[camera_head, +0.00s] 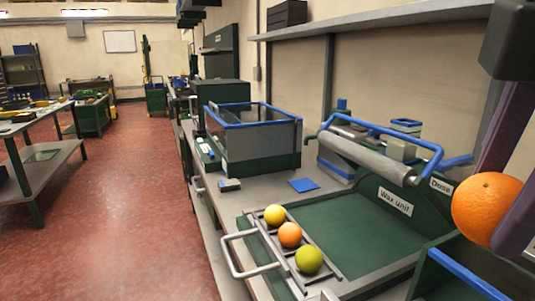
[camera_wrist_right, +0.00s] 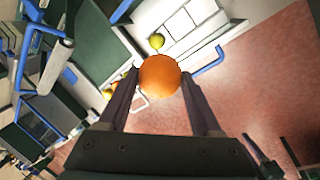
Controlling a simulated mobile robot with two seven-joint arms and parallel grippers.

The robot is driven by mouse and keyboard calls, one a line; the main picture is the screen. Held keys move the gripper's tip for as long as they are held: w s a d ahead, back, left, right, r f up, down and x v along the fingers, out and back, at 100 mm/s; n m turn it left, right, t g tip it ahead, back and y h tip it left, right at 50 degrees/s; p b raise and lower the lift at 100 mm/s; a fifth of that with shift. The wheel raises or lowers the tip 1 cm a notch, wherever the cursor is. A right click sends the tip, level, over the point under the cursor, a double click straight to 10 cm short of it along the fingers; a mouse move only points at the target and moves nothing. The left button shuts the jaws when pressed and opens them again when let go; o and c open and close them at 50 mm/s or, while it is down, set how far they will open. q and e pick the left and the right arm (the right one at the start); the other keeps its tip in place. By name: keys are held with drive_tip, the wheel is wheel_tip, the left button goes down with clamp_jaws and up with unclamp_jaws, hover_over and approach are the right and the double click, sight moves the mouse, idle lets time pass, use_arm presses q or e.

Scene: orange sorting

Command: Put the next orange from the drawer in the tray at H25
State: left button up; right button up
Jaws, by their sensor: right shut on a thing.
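My right gripper (camera_head: 500,205) is at the right edge of the head view, shut on an orange (camera_head: 487,207). In the right wrist view the orange (camera_wrist_right: 160,75) sits between the two finger ends (camera_wrist_right: 160,82). It is held in the air above the bench. A pulled-out drawer (camera_head: 240,273) with a bar handle holds a row of fruit: a yellow one (camera_head: 275,215), an orange-coloured one (camera_head: 290,235) and a green one (camera_head: 309,260). No H25 label is readable, so I cannot tell which tray it marks. My left gripper is not in view.
The green wax unit (camera_head: 395,201) with its roller and blue bar stands behind the drawer. A blue-rimmed bin (camera_head: 470,275) is at lower right, below the held orange. A blue-rimmed glass-sided box (camera_head: 262,135) stands farther back. Red floor lies open at left.

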sight(512, 183)
wheel_tip(512, 183, up, 7)
drive_tip(key=m+g+p, duration=0.1)
drive_tip(key=m, duration=0.3)
drive_tip(key=m+g+h+p, duration=0.1)
drive_tip(key=m+p, duration=0.1)
drive_tip(key=m, duration=0.2)
drive_tip(key=m+h+p, duration=0.1)
drive_tip(key=m+p, duration=0.1)
drive_tip(key=m, duration=0.3)
drive_tip(key=shift+s+r+g, duration=0.1)
drive_tip(key=shift+s+g, duration=0.05)
drive_tip(key=shift+g, duration=0.25)
drive_tip(key=shift+s+r+p, duration=0.1)
drive_tip(key=shift+r+p, duration=0.75)
drive_tip(key=shift+r, duration=0.05)
drive_tip(key=s+r+p, duration=0.2)
drive_tip(key=r+p, duration=1.5)
drive_tip(key=p, duration=0.1)
drive_tip(key=s+r+p, duration=0.3)
drive_tip(key=r+p, duration=1.3)
drive_tip(key=p, duration=0.2)
drive_tip(key=shift+s+r, duration=0.3)
drive_tip(key=shift+r, duration=0.05)
